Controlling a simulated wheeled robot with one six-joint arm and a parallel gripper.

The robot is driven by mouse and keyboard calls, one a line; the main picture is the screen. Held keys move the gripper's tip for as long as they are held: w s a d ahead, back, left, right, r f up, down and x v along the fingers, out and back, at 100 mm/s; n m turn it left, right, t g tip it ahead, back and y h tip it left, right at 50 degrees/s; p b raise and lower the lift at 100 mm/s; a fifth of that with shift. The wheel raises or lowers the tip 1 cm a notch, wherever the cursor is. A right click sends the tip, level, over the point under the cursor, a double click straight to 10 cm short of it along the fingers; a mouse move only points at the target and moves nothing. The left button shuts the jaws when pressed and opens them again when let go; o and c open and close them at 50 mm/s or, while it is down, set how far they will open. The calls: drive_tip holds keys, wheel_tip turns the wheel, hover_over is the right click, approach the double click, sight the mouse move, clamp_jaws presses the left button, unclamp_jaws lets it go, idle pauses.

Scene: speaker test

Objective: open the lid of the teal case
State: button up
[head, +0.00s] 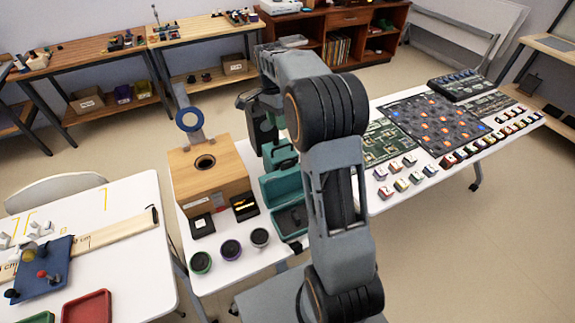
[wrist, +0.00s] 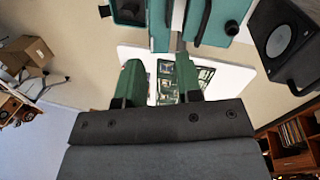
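The teal case (head: 270,190) stands on the white table, right of the wooden box. Its lid (head: 281,160) looks raised at the back, and the hollow below shows a dark thing inside. My gripper (head: 268,138) is just above and beside the lid, partly hidden by my arm. In the wrist view my gripper (wrist: 157,72) has its two green fingers apart, with nothing seen held between them. Teal parts of the case (wrist: 215,28) lie beyond the fingertips at the top. I cannot tell whether a finger touches the lid.
The wooden box (head: 208,178) with a round hole stands left of the case. Several dark-topped round pots (head: 230,249) sit in front. A green circuit board (head: 385,143) and a dark grid board (head: 435,122) lie to the right. My arm hides the table right of the case.

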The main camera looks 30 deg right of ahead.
drive_tip(key=f+m, duration=0.1)
drive_tip(key=f, duration=0.4)
drive_tip(key=s+d+f, duration=0.1)
drive_tip(key=f, duration=0.5)
drive_tip(key=s+d+f+m+g+p, duration=0.1)
drive_tip(key=f, duration=0.5)
drive_tip(key=shift+f+m, duration=0.25)
drive_tip(key=shift+m, duration=0.05)
drive_tip(key=shift+w, duration=0.1)
clamp_jaws()
